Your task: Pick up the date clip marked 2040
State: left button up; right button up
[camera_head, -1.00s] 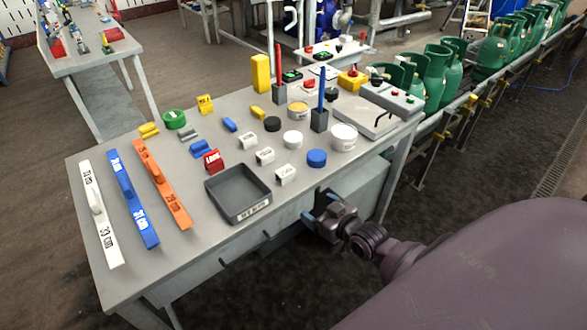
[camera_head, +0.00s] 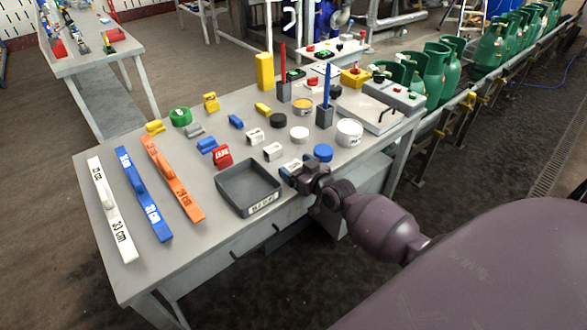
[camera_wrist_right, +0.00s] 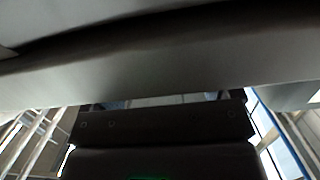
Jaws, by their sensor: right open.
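Three small white clips stand in a slanted row on the grey table in the head view: a far one (camera_head: 254,137), a middle one (camera_head: 272,151) and a near one (camera_head: 291,166). Their dark markings are too small to read, so I cannot tell which bears 2040. My right gripper (camera_head: 290,177) is open at the table's front edge, beside the near clip and partly overlapping it in the picture. I cannot tell whether they touch. The right wrist view shows a pale surface across the top and no clip. My left gripper is not in view.
A dark grey tray (camera_head: 221,192) sits left of my right gripper. A blue disc (camera_head: 323,152) lies to its right, with a red clip (camera_head: 222,157) beyond the tray. White, blue and orange bars (camera_head: 180,188) lie at the left.

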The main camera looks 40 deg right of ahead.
aim_at(295, 167)
jog(key=shift+w+a+f, duration=0.1)
jog(key=shift+w, duration=0.7)
jog(key=shift+w+a+f, duration=0.1)
jog(key=shift+w, duration=0.65)
jog(key=c, duration=1)
